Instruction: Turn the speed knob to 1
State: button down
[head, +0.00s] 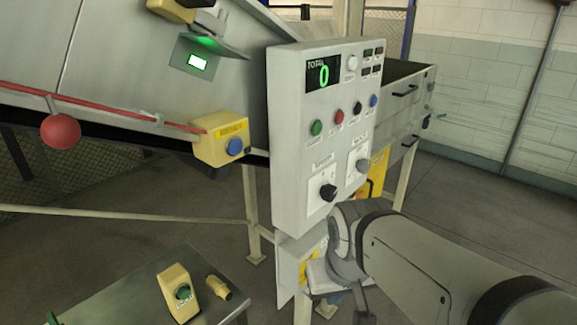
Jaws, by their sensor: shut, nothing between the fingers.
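The grey control panel (290,130) stands in the middle of the head view. Low on its face are two rotary knobs on white plates: a black knob (328,192) at left and a paler grey knob (361,166) at right. The plate labels are too small to read, so I cannot tell which is the speed knob or its setting. My arm comes in from the lower right, and its wrist covers the area just below and right of the panel's bottom edge. My gripper (363,300) shows partly below the panel, shut and empty, apart from both knobs.
A yellow box with a blue button (222,139) is left of the panel. A metal table (130,300) with yellow parts stands lower left. Floor is open at right.

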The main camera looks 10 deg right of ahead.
aim_at(328, 192)
jog(key=u, duration=1.05)
jog(key=k, duration=1.25)
jog(key=z, duration=0.4)
jog(key=i, duration=1)
jog(key=z, duration=0.05)
